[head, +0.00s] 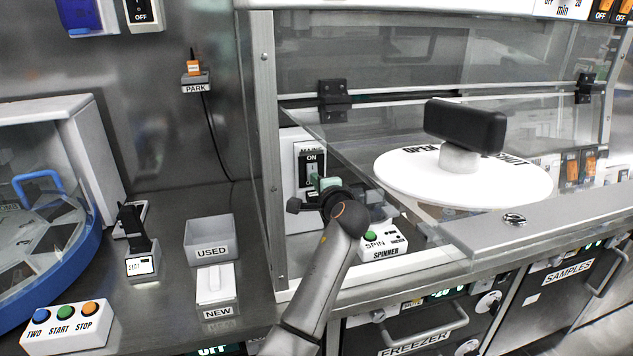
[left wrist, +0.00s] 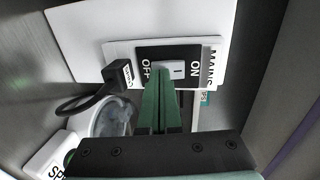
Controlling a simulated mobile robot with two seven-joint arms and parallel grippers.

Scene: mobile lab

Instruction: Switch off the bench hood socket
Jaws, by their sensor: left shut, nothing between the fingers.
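The bench hood socket (head: 309,157) is on a white panel inside the hood, with a black switch plate marked MAINS and ON. In the left wrist view, the plate shows a pale rocker (left wrist: 177,71) between the words OFF and ON. I cannot tell which side of the rocker is pressed in. My left gripper (head: 318,181) is shut and empty, its green fingers pointing at the lower part of the plate. In the left wrist view, the fingertips (left wrist: 161,82) overlap the OFF side of the rocker; contact cannot be told. My right gripper is not in view.
A black plug with a cable (left wrist: 118,76) sits beside the plate. The spinner box (head: 381,243) stands low to the right. A clear hood sash (head: 385,140) and a white round lid (head: 400,175) are to the right. The hood's metal post (head: 268,150) stands left of the socket.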

